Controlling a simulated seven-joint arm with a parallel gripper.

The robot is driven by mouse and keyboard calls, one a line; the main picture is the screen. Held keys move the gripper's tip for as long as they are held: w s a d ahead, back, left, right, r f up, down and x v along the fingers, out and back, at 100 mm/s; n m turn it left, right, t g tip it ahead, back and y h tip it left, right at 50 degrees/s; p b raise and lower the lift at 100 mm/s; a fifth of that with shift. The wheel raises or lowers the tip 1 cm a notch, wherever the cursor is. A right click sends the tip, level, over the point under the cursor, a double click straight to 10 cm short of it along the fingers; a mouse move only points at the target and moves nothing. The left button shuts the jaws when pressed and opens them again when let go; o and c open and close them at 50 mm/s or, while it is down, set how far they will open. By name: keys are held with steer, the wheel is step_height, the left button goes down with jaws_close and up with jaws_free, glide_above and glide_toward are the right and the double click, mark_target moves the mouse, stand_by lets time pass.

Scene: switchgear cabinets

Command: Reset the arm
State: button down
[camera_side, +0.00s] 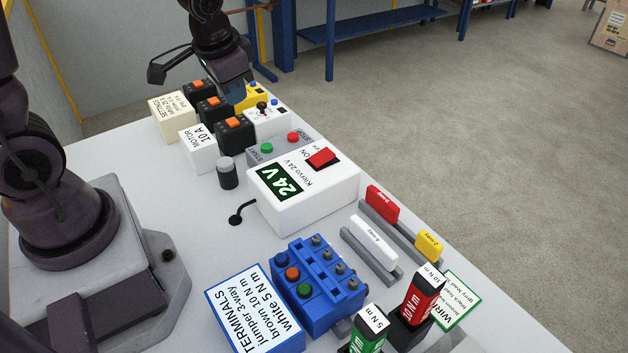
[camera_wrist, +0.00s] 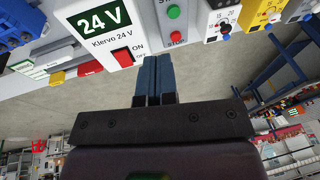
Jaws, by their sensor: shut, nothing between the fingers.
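My gripper (camera_side: 234,92) hangs above the far end of the white bench, over the row of switch modules, in the side view. In the wrist view its two blue fingers (camera_wrist: 156,78) are together with nothing between them. They appear in front of the gap between the white 24 V power supply (camera_wrist: 100,32) and the start/stop box (camera_wrist: 172,22). The power supply (camera_side: 302,190) stands mid-bench in the side view with a green "24 V" display and a red switch marked ON.
Black modules with orange tops (camera_side: 234,134), a yellow module (camera_side: 252,98) and a white dial module (camera_side: 267,117) stand near my gripper. A blue terminal block (camera_side: 318,285), red (camera_side: 424,292) and green (camera_side: 368,332) torque tools stand at the near end. Bench surface left of the power supply is mostly clear.

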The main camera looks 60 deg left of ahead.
steer(key=s+d+r+t+h, duration=0.2)
steer(key=s+d+r+t, duration=0.1)
steer(key=s+d+r, duration=0.6)
steer(key=v, duration=0.4)
steer(key=shift+w+d, duration=0.2)
steer(key=shift+w, duration=0.1)
